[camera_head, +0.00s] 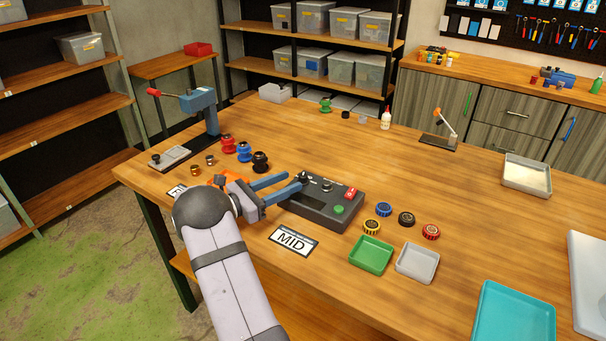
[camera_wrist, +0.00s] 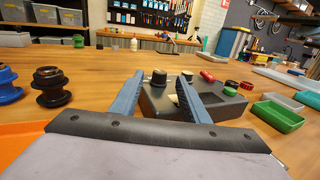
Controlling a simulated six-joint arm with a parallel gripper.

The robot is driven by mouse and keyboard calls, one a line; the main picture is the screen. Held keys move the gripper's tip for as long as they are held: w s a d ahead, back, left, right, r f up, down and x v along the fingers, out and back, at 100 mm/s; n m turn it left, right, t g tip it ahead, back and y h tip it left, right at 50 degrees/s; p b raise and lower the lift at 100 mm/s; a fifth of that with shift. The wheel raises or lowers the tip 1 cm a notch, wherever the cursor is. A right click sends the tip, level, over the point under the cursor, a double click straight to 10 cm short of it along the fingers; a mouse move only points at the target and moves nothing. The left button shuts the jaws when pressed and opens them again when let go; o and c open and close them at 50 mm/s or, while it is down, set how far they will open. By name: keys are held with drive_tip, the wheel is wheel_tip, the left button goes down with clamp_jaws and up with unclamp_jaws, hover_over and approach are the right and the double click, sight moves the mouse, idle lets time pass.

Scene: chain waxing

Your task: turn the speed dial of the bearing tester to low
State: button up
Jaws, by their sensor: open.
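The bearing tester is a dark grey box (camera_head: 318,211) on the table, also seen in the wrist view (camera_wrist: 152,100). It has a red switch (camera_head: 350,192), a green button (camera_head: 338,210) and black knobs on top. One knob (camera_wrist: 159,77) shows between my fingertips in the wrist view; another (camera_wrist: 188,74) shows by the right fingertip. I cannot tell which is the speed dial, nor read its setting. My gripper (camera_head: 295,178) is open, its blue fingers reaching over the tester's left end. Whether a finger touches a knob is unclear.
A MID card (camera_head: 293,241) lies in front of the tester; another card is partly hidden by my arm. Red, blue and black spools (camera_head: 260,161) stand left. Several small round pieces, a green tray (camera_head: 370,255) and a grey tray (camera_head: 416,262) lie right.

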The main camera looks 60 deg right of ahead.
sight(303, 175)
drive_tip(key=shift+p+x, duration=0.9)
drive_tip(key=shift+x, duration=2.2)
drive_tip(key=c, duration=1.1)
